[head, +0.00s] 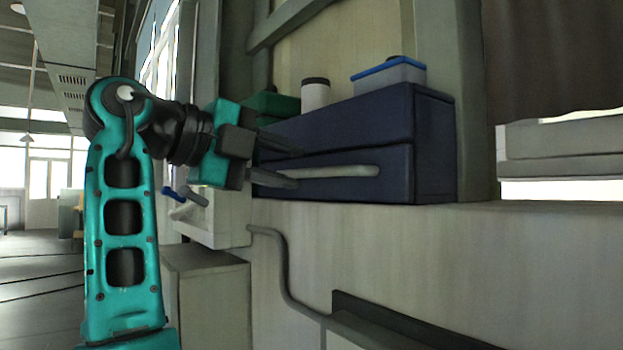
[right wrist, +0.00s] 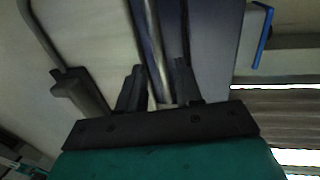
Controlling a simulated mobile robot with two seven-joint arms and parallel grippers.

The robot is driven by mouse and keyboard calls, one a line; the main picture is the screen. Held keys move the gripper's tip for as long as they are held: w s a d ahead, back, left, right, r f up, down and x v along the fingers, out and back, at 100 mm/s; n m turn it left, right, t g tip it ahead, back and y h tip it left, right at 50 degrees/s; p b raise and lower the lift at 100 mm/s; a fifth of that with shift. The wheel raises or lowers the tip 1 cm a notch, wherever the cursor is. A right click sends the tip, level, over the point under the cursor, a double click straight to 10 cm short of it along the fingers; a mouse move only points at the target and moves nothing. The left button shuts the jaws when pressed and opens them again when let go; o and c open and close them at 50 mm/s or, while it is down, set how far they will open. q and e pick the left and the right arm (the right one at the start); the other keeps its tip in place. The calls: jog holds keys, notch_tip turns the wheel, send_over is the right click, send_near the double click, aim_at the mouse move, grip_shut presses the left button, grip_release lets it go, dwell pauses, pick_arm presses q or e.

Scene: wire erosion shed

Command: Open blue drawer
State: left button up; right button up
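The dark blue drawer (head: 397,183) is the lower part of a dark blue cabinet (head: 345,125) on a bench. Its front looks flush with the cabinet. A pale bar handle (head: 340,171) runs along the front; in the right wrist view the handle (right wrist: 153,42) points between the fingers. My right gripper (head: 299,168) comes in from the left, its fingers apart above and below the near end of the handle. In the right wrist view the gripper (right wrist: 159,66) shows a finger on each side of the bar; contact is unclear. My left gripper is not in view.
A clear box with a blue lid (head: 388,75), a white jar (head: 316,94) and a green object (head: 272,105) stand on the cabinet. A pipe (head: 283,265) runs down the bench front below. The bench top (head: 520,208) right of the cabinet looks clear.

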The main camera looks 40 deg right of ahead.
aim_at(308, 171)
jog(key=x, duration=0.5)
jog(key=shift+d, duration=0.1)
grip_shut()
dwell(0.5)
